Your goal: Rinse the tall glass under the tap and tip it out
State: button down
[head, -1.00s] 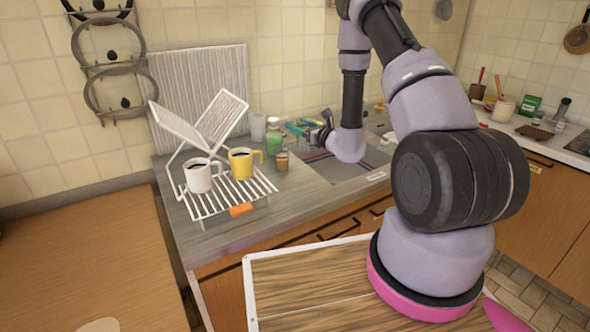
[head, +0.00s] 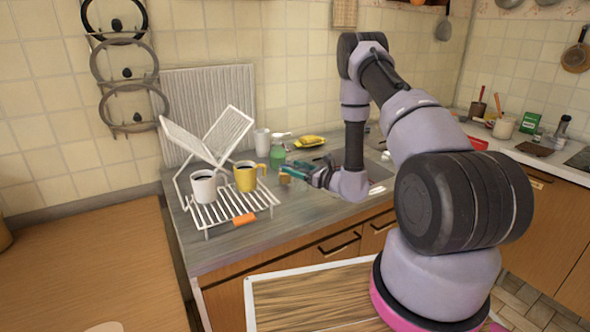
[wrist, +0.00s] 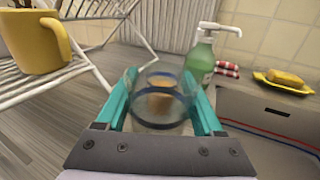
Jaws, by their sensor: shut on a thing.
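My gripper (wrist: 160,100) has teal fingers and is shut on a clear tall glass (wrist: 158,122) with blue bands, shown in the wrist view. A brown patch shows through the glass, probably the small jar behind it. I cannot tell whether the glass holds water. In the head view my gripper (head: 303,172) is over the counter between the dish rack and the sink (head: 380,188); the glass is hard to make out there. My arm hides part of the sink, and I cannot make out the tap.
The white dish rack (head: 215,213) holds a white mug (head: 203,190) and a yellow mug (head: 246,180). A green soap bottle (wrist: 201,60) stands beyond the glass. A yellow dish (wrist: 283,82) lies behind the sink. Bare counter (head: 225,250) lies in front of the rack.

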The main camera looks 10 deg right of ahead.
jog(key=shift+f, duration=0.15)
jog(key=shift+c, duration=1)
grip_release()
jog(key=shift+o, duration=0.9)
